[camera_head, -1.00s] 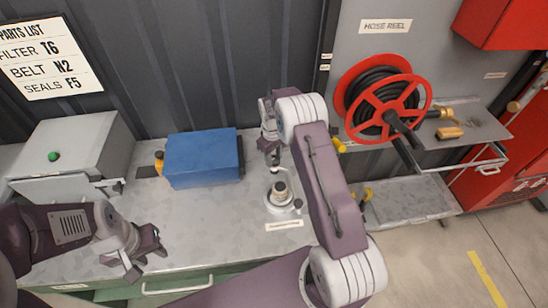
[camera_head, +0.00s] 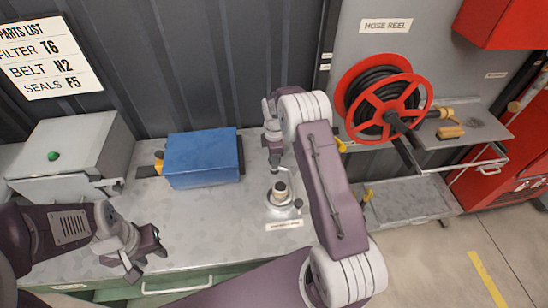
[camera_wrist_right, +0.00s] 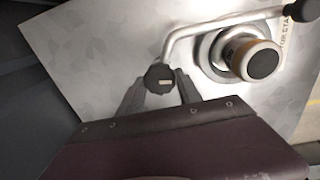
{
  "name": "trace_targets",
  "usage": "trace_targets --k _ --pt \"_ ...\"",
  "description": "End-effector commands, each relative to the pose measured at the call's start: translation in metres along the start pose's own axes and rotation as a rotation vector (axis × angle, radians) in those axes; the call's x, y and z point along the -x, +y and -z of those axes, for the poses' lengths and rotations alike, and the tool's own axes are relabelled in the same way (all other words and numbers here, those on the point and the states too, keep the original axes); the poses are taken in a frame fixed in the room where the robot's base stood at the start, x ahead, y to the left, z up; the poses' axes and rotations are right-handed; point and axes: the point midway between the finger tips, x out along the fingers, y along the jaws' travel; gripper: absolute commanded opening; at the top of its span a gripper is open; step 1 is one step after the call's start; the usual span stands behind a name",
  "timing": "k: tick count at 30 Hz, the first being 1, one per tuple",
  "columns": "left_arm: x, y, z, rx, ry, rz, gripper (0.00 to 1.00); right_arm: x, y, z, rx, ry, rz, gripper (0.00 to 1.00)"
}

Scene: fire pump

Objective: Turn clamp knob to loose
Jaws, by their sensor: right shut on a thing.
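A round metal clamp fitting (camera_head: 280,196) with an upright cylinder stands on the workbench, and a bent metal bar runs beside it. In the right wrist view, the bar (camera_wrist_right: 210,24) has a black knob at each end. My right gripper (camera_wrist_right: 160,88) is shut on the near black knob (camera_wrist_right: 159,76), which has a pale mark. The far knob (camera_wrist_right: 303,10) is free, beyond the dark-capped cylinder (camera_wrist_right: 252,58). In the head view, my right gripper (camera_head: 276,165) is just behind the fitting. My left gripper (camera_head: 149,264) is open and empty over the bench's front left.
A blue box (camera_head: 203,158) and a grey cabinet (camera_head: 75,150) with a green button stand on the bench (camera_head: 225,222). A red hose reel (camera_head: 385,105) and a shelf (camera_head: 410,198) are at right. The bench between the left gripper and fitting is clear.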

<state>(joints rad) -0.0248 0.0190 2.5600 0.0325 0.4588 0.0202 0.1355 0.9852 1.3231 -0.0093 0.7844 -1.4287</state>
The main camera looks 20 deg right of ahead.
Motion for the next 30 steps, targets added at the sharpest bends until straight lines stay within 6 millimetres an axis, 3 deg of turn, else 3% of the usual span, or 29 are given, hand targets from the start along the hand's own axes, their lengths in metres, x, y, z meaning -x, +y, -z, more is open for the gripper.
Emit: trace_targets --k 12,28,29,30 --pt "-0.0011 0.0000 -0.0001 0.000 0.000 0.000 0.36 0.0005 0.0004 -0.0003 0.168 0.008 -0.002 0.01" --pt "-0.0012 0.0000 -0.0001 0.000 0.000 0.000 0.36 0.0006 0.0003 -0.0003 0.192 0.009 -0.002 0.01" --pt "-0.0012 0.0000 -0.0001 0.000 0.000 0.000 0.36 0.0006 0.0003 -0.0003 0.192 0.009 -0.002 0.44" --pt "-0.0012 0.0000 -0.0001 0.000 0.000 0.000 0.36 0.0006 0.0003 -0.0003 0.192 0.009 -0.002 0.55"
